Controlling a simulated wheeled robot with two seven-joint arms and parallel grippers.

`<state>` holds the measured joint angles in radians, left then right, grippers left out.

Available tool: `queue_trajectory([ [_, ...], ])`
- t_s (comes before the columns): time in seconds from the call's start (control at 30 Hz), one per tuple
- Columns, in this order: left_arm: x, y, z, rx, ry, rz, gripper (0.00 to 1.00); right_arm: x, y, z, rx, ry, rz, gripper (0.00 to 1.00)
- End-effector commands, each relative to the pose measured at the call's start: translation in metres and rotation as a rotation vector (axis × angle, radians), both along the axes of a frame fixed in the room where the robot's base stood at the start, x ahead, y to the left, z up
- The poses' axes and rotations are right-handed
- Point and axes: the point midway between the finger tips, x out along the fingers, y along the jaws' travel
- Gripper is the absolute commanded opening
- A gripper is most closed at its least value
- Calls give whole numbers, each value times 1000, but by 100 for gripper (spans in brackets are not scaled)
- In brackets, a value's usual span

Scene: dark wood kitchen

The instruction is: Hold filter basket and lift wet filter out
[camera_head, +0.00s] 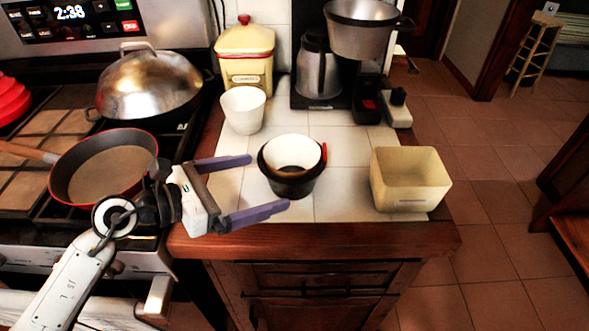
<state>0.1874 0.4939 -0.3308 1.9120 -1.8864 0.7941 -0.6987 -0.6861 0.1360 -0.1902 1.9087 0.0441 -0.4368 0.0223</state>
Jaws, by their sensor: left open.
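The filter basket (286,187) is black with a red part on its right side and stands upright on the white tiled counter. The wet filter (292,146) sits inside it as a white paper cup with a dark brown bottom. My left gripper (269,183) is open, with its two purple fingers pointing right toward the basket. From this view I cannot tell whether a fingertip touches the basket. My right gripper is out of view.
A cream square bin (410,184) stands right of the basket, near the counter's right edge. A white cup (243,110), a cookie canister (245,58) and a coffee maker (358,100) stand behind. A red-rimmed pan (105,170) and a domed lid (150,85) are on the stove at left.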

Motion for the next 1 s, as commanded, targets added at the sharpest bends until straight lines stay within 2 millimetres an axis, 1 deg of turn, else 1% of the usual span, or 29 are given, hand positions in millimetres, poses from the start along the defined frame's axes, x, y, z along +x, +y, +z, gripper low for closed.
queue_trajectory([
  [0.03,4,-8,-1,-4,-1,-3,100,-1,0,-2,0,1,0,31],
  [0.2,18,-28,-10,-6,0,-1,100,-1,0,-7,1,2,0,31],
  [0.4,32,-49,-17,-6,-1,-1,100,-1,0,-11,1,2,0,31],
  [0.5,37,-56,-20,-5,0,0,100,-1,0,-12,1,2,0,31],
  [0.7,42,-63,-22,-5,0,0,100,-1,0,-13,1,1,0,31],
  [0.97,42,-63,-22,-5,0,0,100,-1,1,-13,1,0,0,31],
  [1.0,42,-63,-22,-5,0,0,97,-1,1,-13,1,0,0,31],
])
